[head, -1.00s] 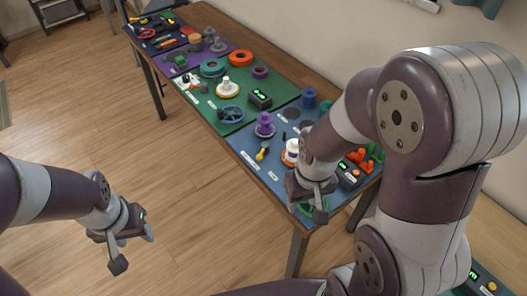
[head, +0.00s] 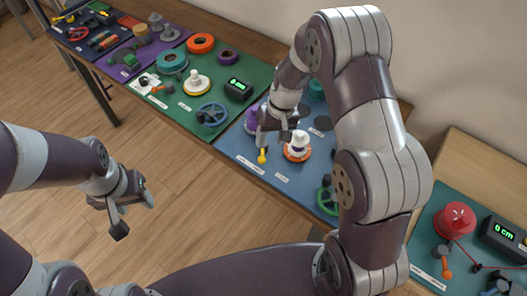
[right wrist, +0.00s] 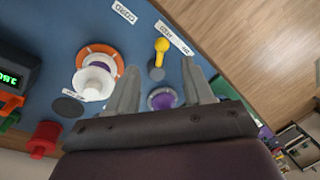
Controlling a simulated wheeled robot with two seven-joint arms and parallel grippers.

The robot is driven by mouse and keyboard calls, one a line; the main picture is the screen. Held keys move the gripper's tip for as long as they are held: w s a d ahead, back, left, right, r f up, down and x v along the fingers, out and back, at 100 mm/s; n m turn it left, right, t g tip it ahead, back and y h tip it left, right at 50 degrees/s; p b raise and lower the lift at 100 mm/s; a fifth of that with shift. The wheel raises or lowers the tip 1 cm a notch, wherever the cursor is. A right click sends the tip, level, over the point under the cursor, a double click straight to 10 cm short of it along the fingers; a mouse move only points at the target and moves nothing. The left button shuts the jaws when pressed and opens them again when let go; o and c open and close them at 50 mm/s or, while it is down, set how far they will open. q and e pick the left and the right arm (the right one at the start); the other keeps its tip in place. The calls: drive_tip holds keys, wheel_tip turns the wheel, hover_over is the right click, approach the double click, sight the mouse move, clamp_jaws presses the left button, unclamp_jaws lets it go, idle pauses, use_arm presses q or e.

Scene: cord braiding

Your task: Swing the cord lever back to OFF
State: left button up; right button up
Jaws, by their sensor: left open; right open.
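A small lever with a yellow knob (head: 261,157) stands on the blue mat (head: 238,146), near its front labels. In the right wrist view the yellow knob (right wrist: 162,45) tilts toward the labels from a dark round base. My right gripper (head: 272,138) is open and empty above the lever, and partly covers it. In the right wrist view its two spread fingers (right wrist: 161,68) have the lever base between or just beyond their tips; contact cannot be told. My left gripper (head: 120,216) is open and empty over the floor, away from the table.
A white spool on an orange ring (head: 297,147) stands right of the lever. A purple spool (right wrist: 162,100) is close to my right fingers. A green handwheel (head: 326,201) is nearer. A teal mat with a red spool (head: 455,220) and display (head: 503,240) lies at right.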

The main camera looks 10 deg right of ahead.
sight(262, 157)
drive_tip(key=f, duration=0.2)
drive_tip(key=a+f, duration=0.1)
drive_tip(key=f, duration=0.2)
drive_tip(key=w+a+f, duration=0.1)
drive_tip(key=f, duration=0.2)
drive_tip(key=shift+s+f, duration=0.2)
drive_tip(key=shift+f, duration=0.4)
clamp_jaws()
